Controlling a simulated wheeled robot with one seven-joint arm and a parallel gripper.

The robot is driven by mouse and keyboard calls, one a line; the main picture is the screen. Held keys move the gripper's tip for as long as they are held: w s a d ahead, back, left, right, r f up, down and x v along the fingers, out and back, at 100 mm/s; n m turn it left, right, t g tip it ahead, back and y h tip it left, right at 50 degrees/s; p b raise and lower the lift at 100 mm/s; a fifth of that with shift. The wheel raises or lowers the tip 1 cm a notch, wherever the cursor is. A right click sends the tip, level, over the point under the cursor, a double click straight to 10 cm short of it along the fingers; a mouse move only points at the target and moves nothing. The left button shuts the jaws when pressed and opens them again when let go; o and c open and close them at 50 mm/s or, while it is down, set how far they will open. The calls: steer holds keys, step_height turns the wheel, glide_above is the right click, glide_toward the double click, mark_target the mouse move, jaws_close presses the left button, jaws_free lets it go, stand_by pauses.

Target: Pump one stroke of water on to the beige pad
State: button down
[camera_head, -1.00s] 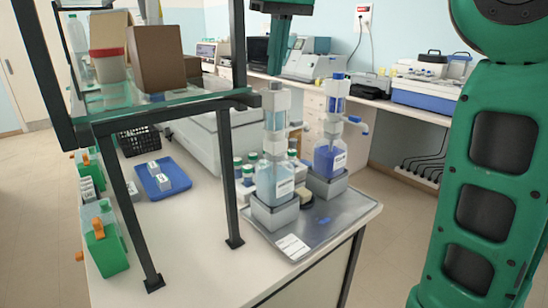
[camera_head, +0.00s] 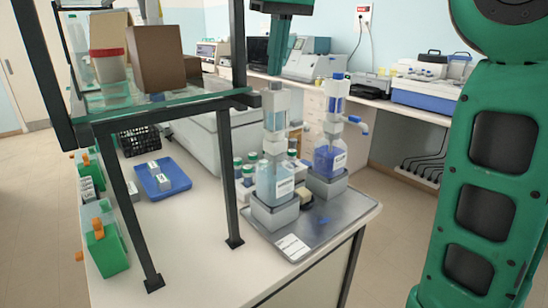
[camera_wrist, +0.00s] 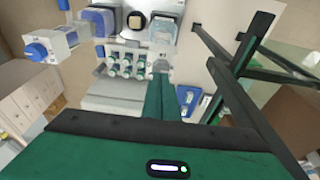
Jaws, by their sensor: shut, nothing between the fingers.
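My gripper (camera_head: 277,72) points down with its fingers shut and empty, its tip just above the top of the left pump dispenser (camera_head: 275,178). I cannot tell if they touch. This dispenser is a clear bottle of pale blue liquid with a white pump head, in a grey holder. The right dispenser (camera_head: 328,160) holds deeper blue liquid and has a blue top and spout. The beige pad (camera_head: 306,197) lies between and behind the holders, partly hidden; it also shows in the wrist view (camera_wrist: 136,21). In that view my green finger (camera_wrist: 163,100) points up the picture.
Both dispensers stand on a grey metal tray (camera_head: 330,228) with a white label and a small blue spot. Several green-capped bottles (camera_head: 248,172) stand behind. A dark-framed glass shelf (camera_head: 170,108) with boxes rises at left. A blue tray (camera_head: 150,188) lies beneath it.

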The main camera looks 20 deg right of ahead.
steer(key=shift+f, duration=1.1)
stand_by(1.4)
steer(key=shift+r, duration=1)
steer(key=shift+r, duration=0.15)
steer(key=shift+r, duration=2.35)
